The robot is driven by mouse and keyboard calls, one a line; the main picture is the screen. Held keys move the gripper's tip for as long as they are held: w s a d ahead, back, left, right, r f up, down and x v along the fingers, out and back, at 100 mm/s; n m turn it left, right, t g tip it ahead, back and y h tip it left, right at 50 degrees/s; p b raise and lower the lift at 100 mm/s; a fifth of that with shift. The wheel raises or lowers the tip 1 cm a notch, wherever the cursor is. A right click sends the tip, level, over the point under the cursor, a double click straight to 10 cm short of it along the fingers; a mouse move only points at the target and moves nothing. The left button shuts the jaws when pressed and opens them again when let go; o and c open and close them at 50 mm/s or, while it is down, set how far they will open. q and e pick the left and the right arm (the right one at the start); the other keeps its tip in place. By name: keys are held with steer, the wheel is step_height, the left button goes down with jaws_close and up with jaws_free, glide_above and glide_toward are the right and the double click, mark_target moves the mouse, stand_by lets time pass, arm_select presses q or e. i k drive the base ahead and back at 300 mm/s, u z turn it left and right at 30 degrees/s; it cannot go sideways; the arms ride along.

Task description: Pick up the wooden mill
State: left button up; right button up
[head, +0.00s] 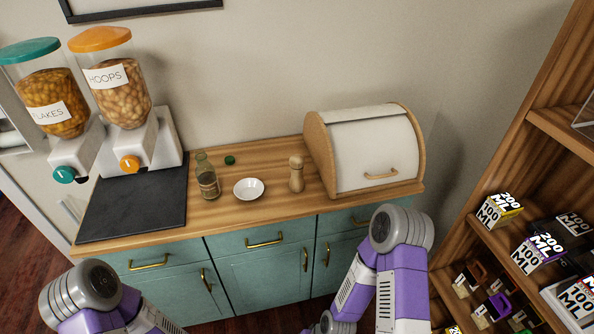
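The wooden mill (296,174) stands upright on the wooden counter top, just left of the bread box. It is small, light brown, with a rounded head and narrow neck. My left arm shows at the lower left and my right arm at the lower right, both below and in front of the counter. Neither gripper can be seen. Nothing touches the mill.
A bread box (372,150) stands right of the mill. A white bowl (248,193), a green lid (230,160) and a glass bottle (207,178) are to its left. Two cereal dispensers (122,90) stand farther left beside a dark mat (130,212). Shelves (560,130) with boxes are at right.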

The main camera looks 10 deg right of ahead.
mark_target(296, 184)
steer(key=k, duration=0.5)
steer(key=z, duration=1.45)
steer(key=i, duration=1.15)
steer(key=u, duration=1.75)
